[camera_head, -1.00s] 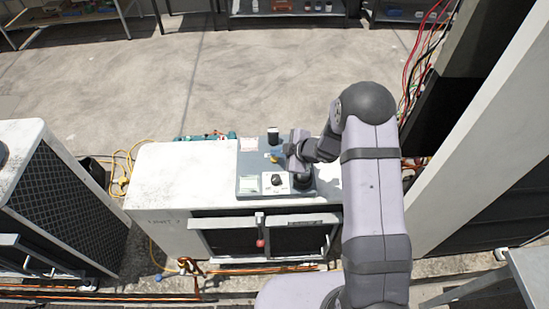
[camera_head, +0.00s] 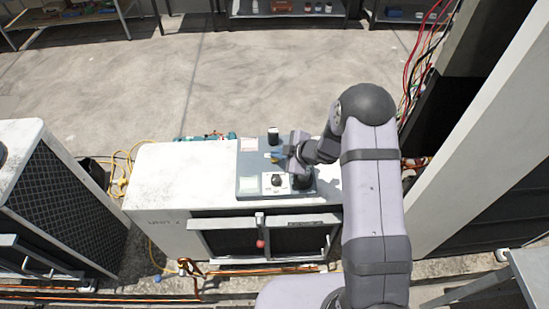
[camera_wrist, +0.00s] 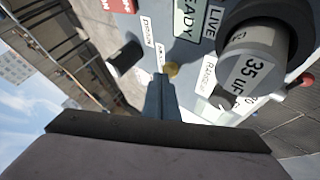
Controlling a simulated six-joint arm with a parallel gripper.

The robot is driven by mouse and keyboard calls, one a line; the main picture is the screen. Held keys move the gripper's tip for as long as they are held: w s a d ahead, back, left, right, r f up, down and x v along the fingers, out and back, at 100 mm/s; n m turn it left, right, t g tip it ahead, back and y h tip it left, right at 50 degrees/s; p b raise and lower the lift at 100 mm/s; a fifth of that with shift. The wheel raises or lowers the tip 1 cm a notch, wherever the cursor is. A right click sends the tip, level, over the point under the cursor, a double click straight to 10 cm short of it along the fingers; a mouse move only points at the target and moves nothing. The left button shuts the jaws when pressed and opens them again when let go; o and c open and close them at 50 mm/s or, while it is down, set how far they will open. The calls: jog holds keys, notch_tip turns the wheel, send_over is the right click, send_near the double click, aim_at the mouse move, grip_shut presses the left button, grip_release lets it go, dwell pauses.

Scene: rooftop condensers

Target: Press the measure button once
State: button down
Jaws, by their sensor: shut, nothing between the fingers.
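The grey-blue meter panel (camera_head: 250,170) lies on the white condenser unit. A small round yellow button (camera_wrist: 172,70) is on it, beside a label that is partly readable and seems to begin "Mea". My gripper (camera_wrist: 160,78) is shut and empty, its narrow fingertips right at the yellow button's edge in the wrist view. I cannot tell whether they touch it. In the head view my gripper (camera_head: 279,156) is low over the panel, and the button is mostly hidden by it.
A grey cylinder marked "35 uF" (camera_wrist: 255,65) stands close right of the fingers in the wrist view. A black knob (camera_head: 276,180) and a black post (camera_head: 273,134) rise from the panel. The condenser's left top (camera_head: 175,175) is clear.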

aim_at(277, 160)
jog(key=shift+f+b, duration=0.3)
jog(key=shift+f, duration=0.2)
jog(key=shift+r, duration=0.1)
dwell(0.6)
jog(key=shift+r+p, duration=0.95)
jog(key=shift+r, duration=0.05)
jog(key=shift+r, duration=0.1)
jog(key=shift+r+p, duration=2.25)
jog(key=shift+r, duration=0.15)
